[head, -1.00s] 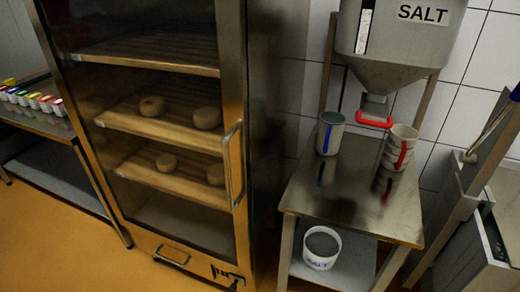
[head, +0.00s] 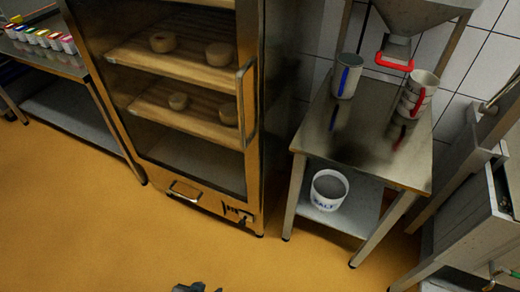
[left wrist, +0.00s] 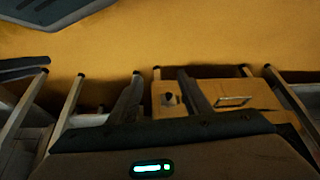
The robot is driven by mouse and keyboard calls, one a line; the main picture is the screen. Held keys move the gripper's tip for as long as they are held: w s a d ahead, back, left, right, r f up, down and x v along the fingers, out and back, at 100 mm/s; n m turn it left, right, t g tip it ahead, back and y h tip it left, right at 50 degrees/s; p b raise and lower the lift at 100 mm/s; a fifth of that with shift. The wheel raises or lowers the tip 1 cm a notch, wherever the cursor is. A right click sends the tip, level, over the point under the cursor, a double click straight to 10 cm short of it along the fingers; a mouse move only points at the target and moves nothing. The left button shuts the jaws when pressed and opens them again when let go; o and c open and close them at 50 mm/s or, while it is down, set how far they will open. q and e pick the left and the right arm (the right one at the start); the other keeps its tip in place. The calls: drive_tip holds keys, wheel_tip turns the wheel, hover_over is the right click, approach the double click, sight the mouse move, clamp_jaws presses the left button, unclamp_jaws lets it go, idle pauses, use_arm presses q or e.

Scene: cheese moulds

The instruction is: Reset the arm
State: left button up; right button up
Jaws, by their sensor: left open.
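My left gripper (left wrist: 160,76) shows in the left wrist view as two dark fingers held apart. Nothing is between them, and the floor and the cabinet's lower front lie beyond. In the head view, only a small dark piece shows at the bottom edge, and I cannot tell which part of me it is. My right gripper is in neither view.
A glass-fronted cabinet (head: 205,185) holds round cheeses on shelves. Right of it, a steel table (head: 365,150) carries mugs under a salt hopper (head: 415,18). A white salt bucket (head: 328,188) stands on its lower shelf. The orange floor (head: 100,230) in front is clear.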

use_arm(q)
drive_tip(key=s+d+f+t+h, duration=0.1)
drive_tip(key=s+d+f+t, duration=0.1)
drive_tip(key=f, duration=1.4)
drive_tip(key=shift+s+d, duration=0.35)
drive_tip(key=shift+s, duration=0.2)
